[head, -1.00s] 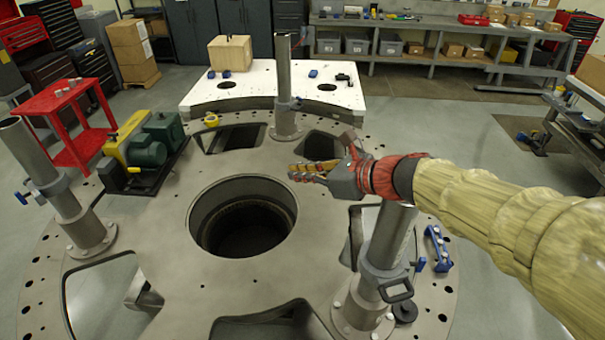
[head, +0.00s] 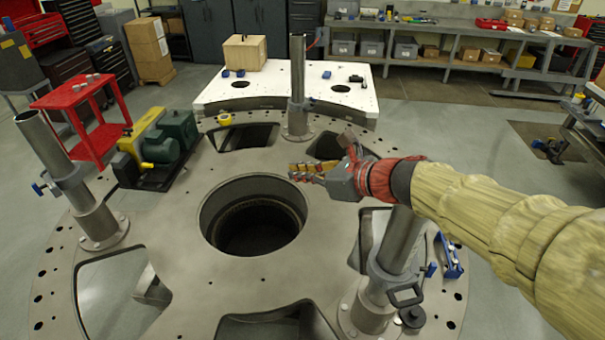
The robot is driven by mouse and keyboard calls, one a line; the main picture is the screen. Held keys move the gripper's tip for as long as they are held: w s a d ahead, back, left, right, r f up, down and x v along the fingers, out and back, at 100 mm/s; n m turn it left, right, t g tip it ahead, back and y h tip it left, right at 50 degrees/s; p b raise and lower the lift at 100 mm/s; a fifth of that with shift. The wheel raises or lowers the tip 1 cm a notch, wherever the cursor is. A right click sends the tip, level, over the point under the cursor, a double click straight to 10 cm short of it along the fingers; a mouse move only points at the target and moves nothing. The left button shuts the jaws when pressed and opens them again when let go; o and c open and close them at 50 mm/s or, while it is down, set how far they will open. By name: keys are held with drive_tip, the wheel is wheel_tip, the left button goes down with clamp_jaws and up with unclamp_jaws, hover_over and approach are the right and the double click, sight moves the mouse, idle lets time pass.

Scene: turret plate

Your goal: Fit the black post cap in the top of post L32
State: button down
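Three grey upright posts stand on the turret plate (head: 190,265): a left post (head: 50,145), a back post (head: 298,85) and a right front post (head: 372,313). No label is readable, so I cannot tell which is L32. A small black round piece (head: 413,317), perhaps the post cap, lies on the plate beside the right post's foot. My gripper (head: 293,173) points left above the plate, over the right side of the large central hole. Its fingers look close together, but their gap is unclear. My arm hides the top of the right post.
A blue tool (head: 450,256) lies right of the right post. The plate has several wide openings.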

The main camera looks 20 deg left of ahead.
drive_tip(key=shift+s+a, duration=0.35)
drive_tip(key=shift+a, duration=0.55)
drive_tip(key=shift+s+a, duration=0.1)
drive_tip(key=shift+a, duration=0.2)
drive_tip(key=shift+s+a, duration=0.1)
drive_tip(key=shift+a, duration=0.2)
drive_tip(key=shift+s+a, duration=0.1)
drive_tip(key=shift+a, duration=0.25)
drive_tip(key=shift+s+a, duration=0.1)
drive_tip(key=shift+a, duration=0.2)
drive_tip(key=shift+s+a, duration=0.15)
drive_tip(key=shift+a, duration=0.2)
drive_tip(key=shift+s+a, duration=0.1)
drive_tip(key=shift+a, duration=0.2)
drive_tip(key=shift+s+a, duration=0.1)
drive_tip(key=shift+a, duration=0.2)
drive_tip(key=shift+s+a, duration=0.1)
drive_tip(key=shift+a, duration=0.25)
